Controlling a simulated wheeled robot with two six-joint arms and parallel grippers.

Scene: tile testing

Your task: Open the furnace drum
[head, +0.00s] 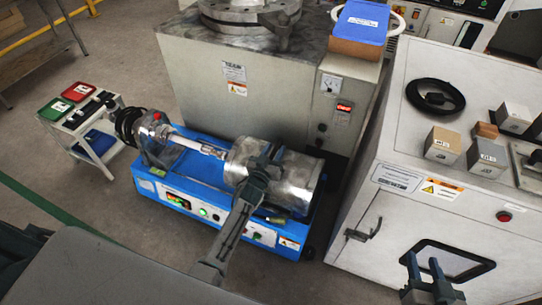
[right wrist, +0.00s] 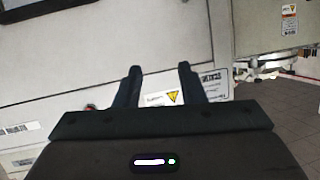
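The furnace drum, a shiny metal cylinder (head: 305,185), lies on its side on a blue machine base (head: 207,190). A metal shaft (head: 200,143) runs from its left end to a motor unit. My left gripper (head: 271,153) is over the top of the drum, its two dark fingers apart. Whether they touch the drum, or have a handle between them, cannot be seen. The arm hides part of the drum's front. My right gripper (head: 424,264) is open and empty before the white cabinet; its spread fingers also show in the right wrist view (right wrist: 160,80).
A large grey machine (head: 215,100) stands behind the drum. A small cart (head: 100,140) with trays is at left.

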